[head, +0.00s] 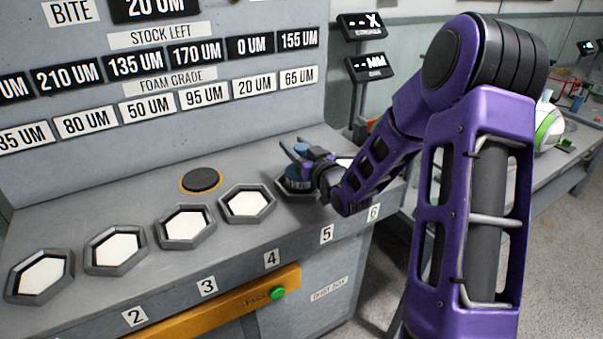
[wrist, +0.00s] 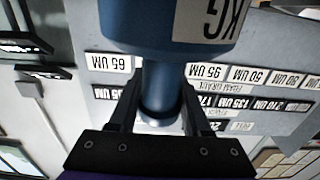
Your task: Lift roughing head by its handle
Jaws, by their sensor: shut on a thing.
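The roughing head (head: 298,182) is blue with a dark band low down and a narrower handle. In the wrist view, the blue handle (wrist: 160,85) is between my two dark fingers (wrist: 161,100). The wide blue body (wrist: 150,25) carries a label with "KG", partly cut off.
Several hexagonal sockets with white pads, such as one at the middle (head: 246,203), line the grey bench. A dark round disc with an orange ring (head: 201,180) lies behind them. The sign panel (head: 160,75) rises behind. A yellow bar with a green button (head: 278,293) is below.

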